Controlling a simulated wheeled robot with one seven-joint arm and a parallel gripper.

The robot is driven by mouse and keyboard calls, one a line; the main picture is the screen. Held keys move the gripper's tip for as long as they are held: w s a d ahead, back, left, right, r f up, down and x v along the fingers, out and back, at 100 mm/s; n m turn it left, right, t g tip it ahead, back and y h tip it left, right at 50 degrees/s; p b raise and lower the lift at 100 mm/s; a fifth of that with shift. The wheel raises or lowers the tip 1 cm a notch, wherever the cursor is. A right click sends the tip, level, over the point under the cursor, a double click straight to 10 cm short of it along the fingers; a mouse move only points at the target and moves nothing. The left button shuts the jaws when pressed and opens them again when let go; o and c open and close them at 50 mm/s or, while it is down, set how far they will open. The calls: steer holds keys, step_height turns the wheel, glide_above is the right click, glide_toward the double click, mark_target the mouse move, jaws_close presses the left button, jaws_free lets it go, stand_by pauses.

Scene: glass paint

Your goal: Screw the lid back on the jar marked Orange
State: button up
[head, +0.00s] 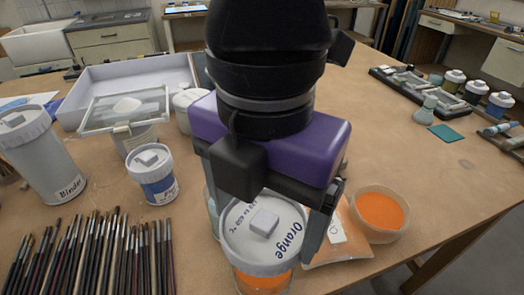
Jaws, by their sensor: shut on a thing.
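The grey-white lid (245,242) with a square knob and the black word Orange shows at the bottom centre of the head view. My gripper (264,232) points down and is shut on this lid, with one finger at its left and one at its right. The jar (265,284) is directly below the lid, with orange content showing through its side. The lid appears to sit over the jar's mouth, level or nearly so. Whether the threads are engaged cannot be seen. The jar's base is cut off by the frame's lower edge.
A bowl of orange powder (380,210) and an orange bag (338,240) are close on the right. A blue-labelled jar (153,175), a Binder jar (43,155) and several brushes (95,255) are on the left. A white tray (135,72) is behind.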

steer(key=n+p, duration=0.2)
steer(key=n, duration=0.3)
steer(key=n+p, duration=0.2)
steer(key=n, duration=0.1)
steer(key=shift+f, duration=0.25)
steer(key=n+p, duration=0.2)
steer(key=n, duration=0.2)
steer(key=shift+f, duration=0.2)
steer(key=n, duration=0.2)
steer(key=n+p, duration=0.1)
steer(key=shift+f+n, duration=0.2)
steer(key=shift+n, duration=0.2)
step_height(320, 180, down, 3)
steer(key=b, duration=0.4)
steer(key=shift+f, duration=0.2)
steer(key=shift+f+b, duration=0.1)
steer(key=shift+b, duration=0.75)
steer(key=shift+f+b, duration=0.85)
steer(key=shift+b, duration=0.7)
stand_by(1.4)
